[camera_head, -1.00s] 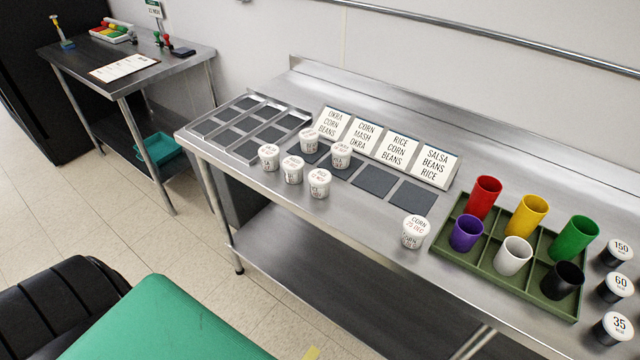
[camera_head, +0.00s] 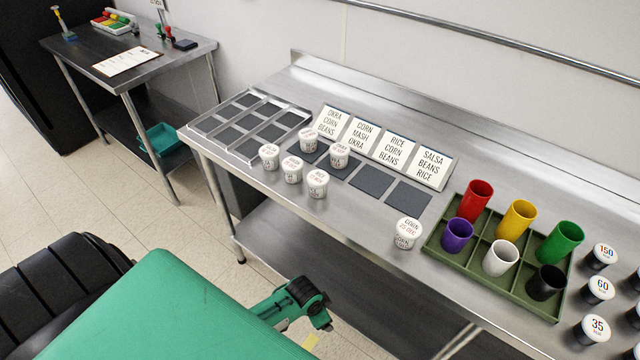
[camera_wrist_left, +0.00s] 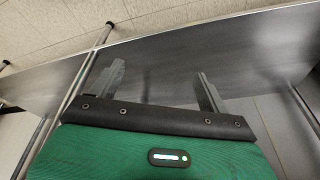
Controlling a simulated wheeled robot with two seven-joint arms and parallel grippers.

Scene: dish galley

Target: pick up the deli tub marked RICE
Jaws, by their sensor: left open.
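Several white deli tubs stand upright on the steel counter. Close by stand one tub (camera_head: 292,169), another (camera_head: 269,157) at the left, and two on dark mats, one (camera_head: 308,140) and the other (camera_head: 339,155). The tub marked CORN (camera_head: 407,234) stands apart to the right. My left gripper (camera_wrist_left: 158,82) is open and empty in the left wrist view, with a steel surface beyond its fingers and no tub there. My right gripper is not in view.
A framed grid tray (camera_head: 250,125) lies left of the tubs, and label cards (camera_head: 379,146) stand behind them. A green crate (camera_head: 490,285) holds coloured cups. Black containers with white numbered lids (camera_head: 598,290) stand at the right. Bare counter lies between the front tubs and CORN.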

